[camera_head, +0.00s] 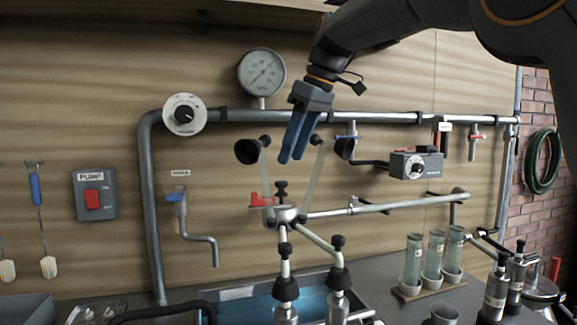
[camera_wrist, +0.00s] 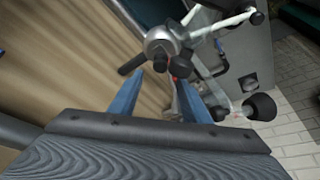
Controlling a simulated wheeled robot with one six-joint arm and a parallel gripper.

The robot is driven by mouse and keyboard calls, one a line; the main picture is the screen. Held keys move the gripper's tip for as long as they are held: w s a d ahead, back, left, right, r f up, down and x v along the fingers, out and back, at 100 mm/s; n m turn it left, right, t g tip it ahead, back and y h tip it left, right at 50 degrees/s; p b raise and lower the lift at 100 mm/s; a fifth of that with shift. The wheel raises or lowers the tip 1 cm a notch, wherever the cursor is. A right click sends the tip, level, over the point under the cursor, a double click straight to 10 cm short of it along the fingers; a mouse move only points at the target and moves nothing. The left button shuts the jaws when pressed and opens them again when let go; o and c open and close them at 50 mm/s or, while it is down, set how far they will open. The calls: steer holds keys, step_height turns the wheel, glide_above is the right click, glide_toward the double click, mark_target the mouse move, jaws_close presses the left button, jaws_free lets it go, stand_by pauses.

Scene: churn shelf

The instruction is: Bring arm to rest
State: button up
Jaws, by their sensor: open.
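My gripper (camera_head: 297,137) hangs from my dark arm near the middle of the head view, in front of the wood-panelled wall. Its two blue fingers point down and are apart, with nothing between them. It is above a metal milking claw (camera_head: 283,214) with black-tipped cups and pale tubes. In the wrist view the blue fingers (camera_wrist: 155,100) stand spread, and the claw's round metal body (camera_wrist: 163,42) shows beyond them. Whether the fingers touch any cup or tube of the claw, I cannot tell.
A pipe (camera_head: 345,117) with a gauge (camera_head: 262,72) runs along the wall behind my gripper. A control box (camera_head: 416,164) sits right of it. A pump switch (camera_head: 95,195) is at left. Glass tubes (camera_head: 434,254) and metal canisters (camera_head: 495,290) stand at lower right.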

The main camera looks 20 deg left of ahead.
steer(key=shift+v, duration=0.95)
